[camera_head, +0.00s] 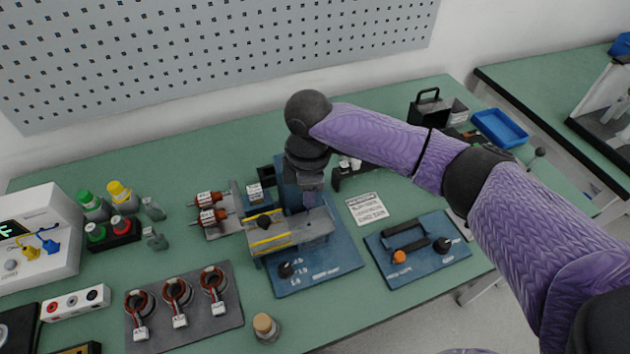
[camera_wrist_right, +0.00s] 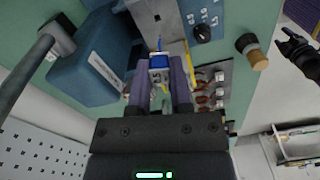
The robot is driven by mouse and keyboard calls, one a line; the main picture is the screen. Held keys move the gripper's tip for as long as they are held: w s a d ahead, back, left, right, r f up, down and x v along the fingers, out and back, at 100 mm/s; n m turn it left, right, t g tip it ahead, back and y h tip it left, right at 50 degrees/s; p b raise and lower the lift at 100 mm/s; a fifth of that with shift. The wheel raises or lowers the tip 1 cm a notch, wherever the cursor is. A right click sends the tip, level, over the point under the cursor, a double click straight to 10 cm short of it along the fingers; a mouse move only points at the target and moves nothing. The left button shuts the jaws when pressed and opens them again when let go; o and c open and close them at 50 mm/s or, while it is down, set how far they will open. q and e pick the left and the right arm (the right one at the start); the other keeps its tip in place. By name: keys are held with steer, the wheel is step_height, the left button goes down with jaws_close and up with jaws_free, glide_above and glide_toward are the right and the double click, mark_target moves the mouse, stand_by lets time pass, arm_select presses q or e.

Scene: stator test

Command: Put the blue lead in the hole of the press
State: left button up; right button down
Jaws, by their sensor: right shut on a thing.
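In the right wrist view, a small white and blue piece (camera_wrist_right: 160,72) sits between the purple fingers of my right gripper (camera_wrist_right: 160,88). In the head view, my right gripper (camera_head: 310,198) points down at the press (camera_head: 325,262), which has a blue base and a grey top with yellow stripes. The held piece is not clear there, and I cannot make out the hole. A dark gripper (camera_wrist_right: 300,55), seemingly my left, shows at the right wrist view's edge; its jaws are unclear.
Red-brown coils (camera_head: 210,208) stand left of the press. Several wired rings lie on a dark plate (camera_head: 190,335). A wooden-topped knob (camera_head: 265,325) stands in front. A blue panel with a handle (camera_head: 425,265) lies right, beside a white label card (camera_head: 366,209).

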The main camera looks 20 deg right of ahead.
steer(key=shift+w+f+n, duration=0.2)
steer(key=shift+f+n, duration=0.4)
steer(key=shift+n, duration=0.6)
steer(key=shift+f, duration=0.2)
steer(key=shift+f+b, duration=0.95)
steer(key=shift+b, duration=0.15)
steer(key=shift+r, duration=0.1)
steer(key=shift+f+p, duration=0.2)
steer(key=shift+p, duration=0.15)
steer(key=shift+f, duration=0.2)
steer(key=shift+f, duration=0.4)
steer(key=shift+f, duration=0.1)
